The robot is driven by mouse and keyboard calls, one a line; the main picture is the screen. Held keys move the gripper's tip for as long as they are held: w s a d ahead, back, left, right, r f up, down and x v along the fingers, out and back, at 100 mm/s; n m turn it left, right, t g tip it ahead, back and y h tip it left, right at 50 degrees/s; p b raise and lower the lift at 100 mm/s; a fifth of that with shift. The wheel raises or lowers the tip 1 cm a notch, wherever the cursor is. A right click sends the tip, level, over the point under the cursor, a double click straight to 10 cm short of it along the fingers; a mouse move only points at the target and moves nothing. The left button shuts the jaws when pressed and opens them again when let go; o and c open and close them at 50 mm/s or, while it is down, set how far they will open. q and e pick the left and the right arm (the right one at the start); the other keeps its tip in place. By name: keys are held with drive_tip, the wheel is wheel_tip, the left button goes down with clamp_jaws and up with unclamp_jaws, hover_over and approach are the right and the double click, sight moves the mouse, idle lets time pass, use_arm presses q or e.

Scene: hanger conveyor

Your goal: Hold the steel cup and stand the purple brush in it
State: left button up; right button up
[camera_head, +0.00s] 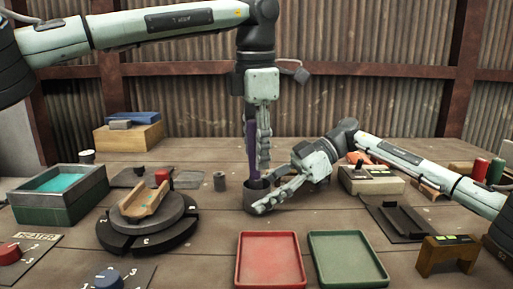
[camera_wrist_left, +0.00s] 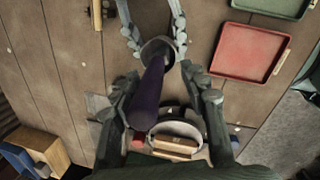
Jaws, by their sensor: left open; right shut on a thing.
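The steel cup (camera_head: 256,196) is upright at the middle of the table. My right gripper (camera_head: 266,203) comes in from the right and is shut on it. The purple brush (camera_head: 252,142) stands nearly upright with its lower end in the cup. In the left wrist view the brush (camera_wrist_left: 147,98) runs down into the cup (camera_wrist_left: 158,46). My left gripper (camera_head: 262,160) points down above the cup and is open, with its fingers on both sides of the brush. In the wrist view a gap shows between the brush and the right finger. The brush's lower end is hidden inside the cup.
A red tray (camera_head: 270,262) and a green tray (camera_head: 347,262) lie in front of the cup. A round turntable (camera_head: 147,226) with a wooden piece is at left, near a teal-filled bin (camera_head: 60,205).

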use_arm(q)
drive_tip(key=shift+r, duration=0.1)
wheel_tip(320, 180, up, 12)
drive_tip(key=s, duration=0.1)
drive_tip(key=shift+s, duration=0.4)
use_arm(e)
drive_tip(key=o, duration=0.9)
drive_tip(key=v, duration=0.7)
drive_tip(key=shift+w+d+r, duration=0.1)
drive_tip(key=shift+d+r, duration=0.05)
drive_tip(key=shift+d, duration=0.1)
